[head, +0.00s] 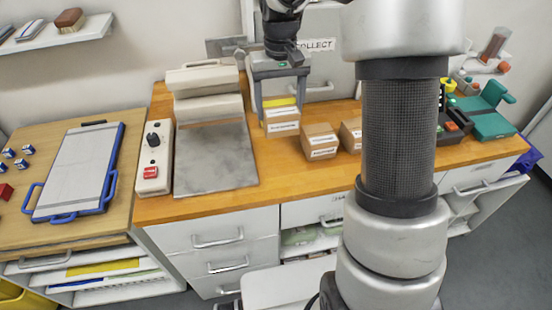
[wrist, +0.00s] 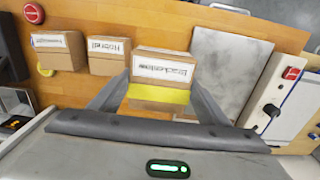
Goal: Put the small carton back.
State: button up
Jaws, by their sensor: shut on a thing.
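My gripper (head: 280,108) points down over the wooden counter, its two grey fingers on either side of a small brown carton (head: 283,128). It is shut on this carton, which has a white label and a yellow strip along its top. In the wrist view the same carton (wrist: 162,68) sits between the fingers, label facing the camera. I cannot tell whether its base touches the counter. Two similar cartons, a middle one (head: 320,142) and a right one (head: 351,135), stand on the counter to its right, apart from it. They also show in the wrist view, left of the held carton.
A grey metal plate with a cream machine (head: 205,85) stands left of the held carton, beside a control box (head: 154,160) with a red button. Behind is a panel marked COLLECT (head: 318,45). Green equipment (head: 490,115) stands at the right. Bare counter lies in front of the cartons.

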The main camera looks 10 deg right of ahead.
jog(key=shift+s+f+b, duration=0.15)
jog(key=shift+f+b, duration=0.25)
jog(key=shift+f, duration=0.45)
notch_tip(320, 180, down, 11)
jog(key=shift+r+b, duration=0.15)
jog(key=shift+b, duration=0.35)
jog(key=o, duration=1.3)
jog(key=shift+o, duration=0.2)
